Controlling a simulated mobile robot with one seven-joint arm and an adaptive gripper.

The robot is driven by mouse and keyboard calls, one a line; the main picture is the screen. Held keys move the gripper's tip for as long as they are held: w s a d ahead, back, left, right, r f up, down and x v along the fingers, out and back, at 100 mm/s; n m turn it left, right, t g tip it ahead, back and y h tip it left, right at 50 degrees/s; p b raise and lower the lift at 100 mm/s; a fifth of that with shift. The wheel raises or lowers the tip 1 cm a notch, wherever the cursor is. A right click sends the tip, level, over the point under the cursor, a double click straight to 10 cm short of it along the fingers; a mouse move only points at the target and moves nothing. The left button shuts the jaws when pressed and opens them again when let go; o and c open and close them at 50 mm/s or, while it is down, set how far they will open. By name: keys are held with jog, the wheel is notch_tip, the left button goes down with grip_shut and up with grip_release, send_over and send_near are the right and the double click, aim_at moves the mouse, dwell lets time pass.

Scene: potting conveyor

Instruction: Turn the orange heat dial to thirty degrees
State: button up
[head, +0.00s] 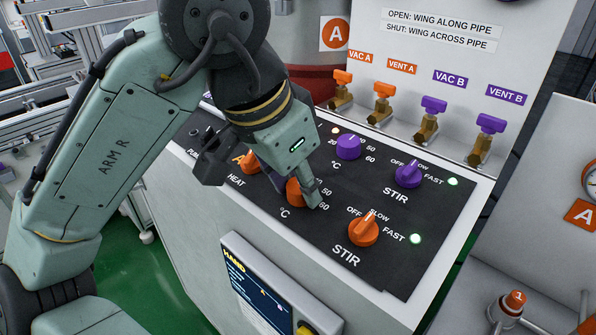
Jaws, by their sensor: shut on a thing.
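The orange heat dial (294,191) sits on the black control panel, with the °C mark below it and 50 and 60 showing to its right. My gripper (304,192) is shut on this dial from above; one finger shows along the dial's right side. The gripper and wrist hide part of the dial, its pointer and the lower scale numbers, so I cannot read its setting. The HEAT label stands to the dial's left.
A purple °C dial (348,147) sits behind. A purple stir knob (408,174) and an orange stir knob (363,230) are to the right. Orange valves (382,97) and purple valves (433,112) line the back. A screen (260,295) is on the front.

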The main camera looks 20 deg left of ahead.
jog(key=shift+m, duration=0.8)
jog(key=o, duration=1.1)
jog(key=shift+o, duration=0.2)
jog(key=v, duration=1.2)
jog(key=shift+a, duration=0.25)
jog(key=shift+w, duration=0.1)
